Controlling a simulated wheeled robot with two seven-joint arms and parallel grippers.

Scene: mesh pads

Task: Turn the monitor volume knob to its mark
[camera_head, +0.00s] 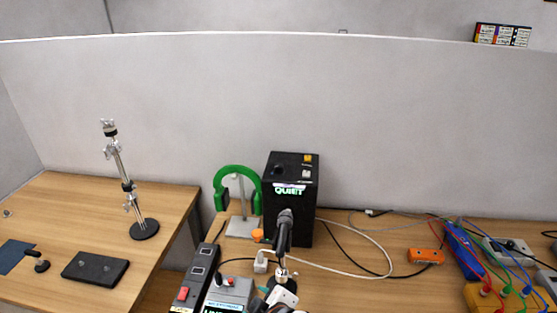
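A black box-shaped unit (291,215), which looks like the monitor, stands upright on the desk near the centre, against the partition. A lit label reading "QUIET" (289,190) is near the top of its front. A yellow knob or button (308,158) and a white one (306,174) sit on its top face. I cannot tell which is the volume knob, and no mark is readable. A dark microphone (283,232) on a stand hides part of the unit's front. Neither of my grippers can be made out in the head view.
Green headphones (237,174) hang on a stand left of the unit. A grey device (229,293) and a strip with a red switch (183,293) lie in front. A white cable (375,243) and an orange box (426,256) are right. A metal stand (129,185) occupies the left desk.

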